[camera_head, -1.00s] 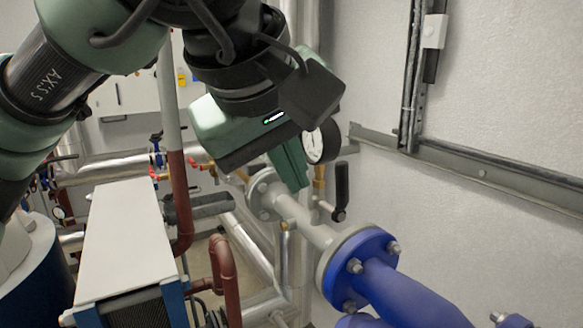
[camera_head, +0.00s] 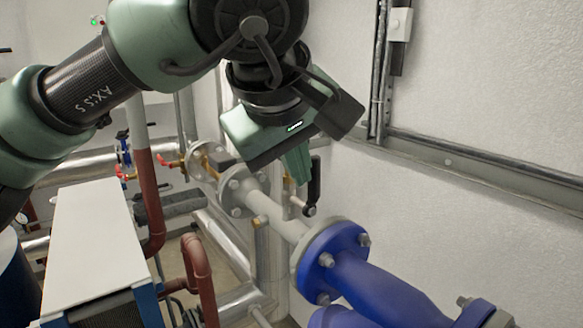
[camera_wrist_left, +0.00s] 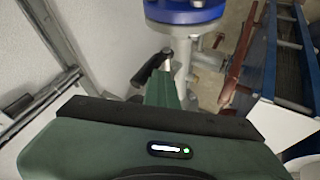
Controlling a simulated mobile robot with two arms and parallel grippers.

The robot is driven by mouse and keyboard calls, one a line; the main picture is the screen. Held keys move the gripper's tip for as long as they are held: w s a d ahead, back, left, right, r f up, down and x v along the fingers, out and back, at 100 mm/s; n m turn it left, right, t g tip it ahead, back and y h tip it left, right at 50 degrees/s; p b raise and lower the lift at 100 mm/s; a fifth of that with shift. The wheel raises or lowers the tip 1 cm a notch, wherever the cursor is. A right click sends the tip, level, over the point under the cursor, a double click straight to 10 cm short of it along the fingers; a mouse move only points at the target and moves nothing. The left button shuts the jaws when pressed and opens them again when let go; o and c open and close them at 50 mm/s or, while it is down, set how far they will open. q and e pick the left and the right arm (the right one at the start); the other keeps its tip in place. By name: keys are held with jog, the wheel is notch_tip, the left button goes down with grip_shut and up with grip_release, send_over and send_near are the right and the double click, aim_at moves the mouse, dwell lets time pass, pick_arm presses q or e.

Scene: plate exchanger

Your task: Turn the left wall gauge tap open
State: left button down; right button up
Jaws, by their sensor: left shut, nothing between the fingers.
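The tap's black handle (camera_head: 314,186) stands upright on a short stem beside the grey flanged pipe (camera_head: 268,212), close to the wall. In the left wrist view the black handle (camera_wrist_left: 153,66) lies at an angle just past the fingertips. My left gripper (camera_head: 299,178) is shut and empty, with its green fingers pointing down just left of the handle. It also shows in the left wrist view (camera_wrist_left: 162,82). Whether the fingers touch the handle I cannot tell. The gauge is hidden behind the gripper. My right gripper is not in view.
A blue flanged pipe (camera_head: 365,285) runs to the lower right. A white-topped heat exchanger (camera_head: 95,245) stands at the left. Red-brown pipes (camera_head: 197,270) rise beside it. A grey rail (camera_head: 480,166) runs along the wall.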

pick_arm(q)
jog(key=shift+w+d+r, duration=0.15)
jog(key=shift+d+r, duration=0.1)
jog(key=shift+r, duration=0.1)
jog(key=shift+r, duration=0.1)
